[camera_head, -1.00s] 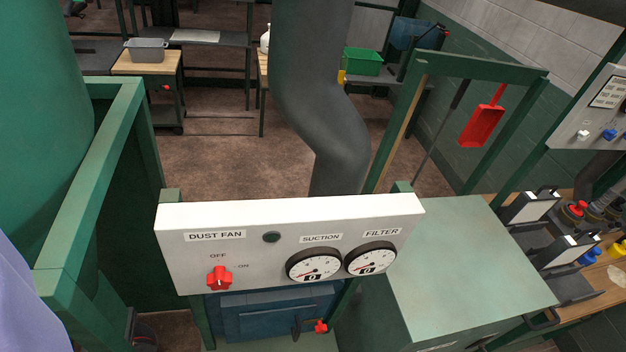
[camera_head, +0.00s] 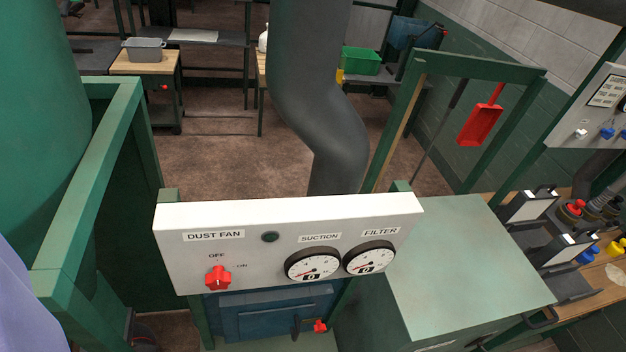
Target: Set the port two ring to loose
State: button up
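The port two ring cannot be told for certain in this view. At the right edge a workbench carries dark hoses or ports with red (camera_head: 573,207), blue (camera_head: 587,256) and yellow (camera_head: 614,248) parts, small and partly cut off by the frame. No label for port two is readable there. My gripper is not in view.
A white dust fan panel (camera_head: 230,260) stands in front, with a red knob (camera_head: 218,278) pointing near OFF and two gauges reading 0. A thick grey duct (camera_head: 318,110) rises behind it. A green cabinet (camera_head: 470,260) and green frame posts (camera_head: 110,180) flank it. Brown floor lies behind.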

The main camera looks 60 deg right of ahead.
aim_at(609, 224)
jog(key=z, duration=3.25)
jog(key=i+l+u, duration=0.2)
jog(key=i+l, duration=0.2)
jog(key=i, duration=0.3)
jog(key=i+l+u, duration=0.2)
jog(key=i+l, duration=0.3)
jog(key=i, duration=0.2)
jog(key=i+l+u, duration=0.2)
jog(key=i+l, duration=0.4)
jog(key=i+l+u, duration=0.2)
jog(key=i+l, duration=0.4)
jog(key=i+l+u, duration=0.2)
jog(key=i+l, duration=0.35)
jog(key=l, duration=0.35)
